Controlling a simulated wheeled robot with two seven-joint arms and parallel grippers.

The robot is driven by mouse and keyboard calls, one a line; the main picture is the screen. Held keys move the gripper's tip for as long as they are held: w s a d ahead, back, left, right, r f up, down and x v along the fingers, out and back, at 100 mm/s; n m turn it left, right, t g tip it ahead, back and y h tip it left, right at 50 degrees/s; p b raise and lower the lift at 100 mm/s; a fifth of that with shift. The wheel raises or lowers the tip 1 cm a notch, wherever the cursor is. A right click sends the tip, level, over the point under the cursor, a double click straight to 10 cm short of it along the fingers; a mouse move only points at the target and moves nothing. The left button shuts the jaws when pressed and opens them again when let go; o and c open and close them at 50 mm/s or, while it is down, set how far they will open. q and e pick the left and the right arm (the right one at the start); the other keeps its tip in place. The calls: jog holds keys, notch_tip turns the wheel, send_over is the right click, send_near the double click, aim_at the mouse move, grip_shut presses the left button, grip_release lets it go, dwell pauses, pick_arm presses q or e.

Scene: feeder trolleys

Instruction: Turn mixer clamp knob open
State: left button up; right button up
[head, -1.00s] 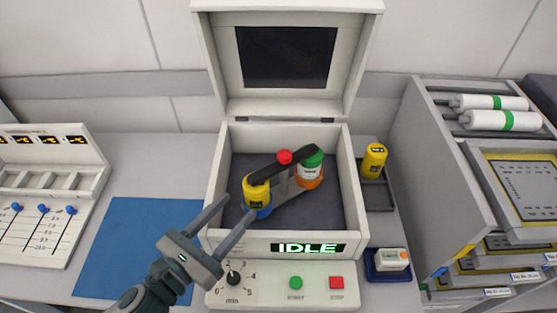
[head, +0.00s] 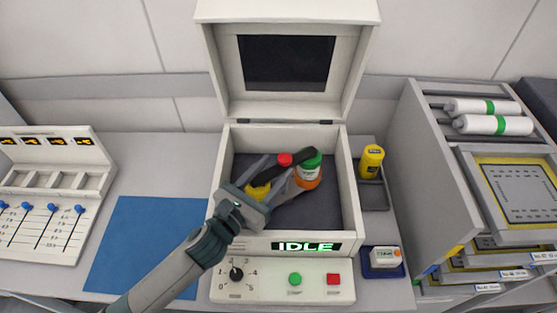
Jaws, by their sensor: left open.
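The mixer (head: 227,187) is a white box with its lid (head: 208,70) standing open and a display reading IDLE. Inside it, a dark clamp bar (head: 311,136) runs across a yellow jar (head: 257,191) on the left and a green-capped orange jar (head: 308,174) on the right. A red knob (head: 284,159) sits near the middle of the bar. My left gripper (head: 270,178) is open over the front left of the mixer, its fingers reaching inside below the knob. It hides much of the yellow jar and part of the bar. My right gripper is not in view.
A yellow jar (head: 371,161) stands in a dark tray (head: 375,199) right of the mixer. A small white device on a blue base (head: 383,271) lies in front of it. A grey rack (head: 428,165) stands at the right. A blue mat (head: 143,240) lies at the left.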

aim_at(285, 163)
pick_arm(q)
jog(key=shift+x, duration=1.25)
grip_shut()
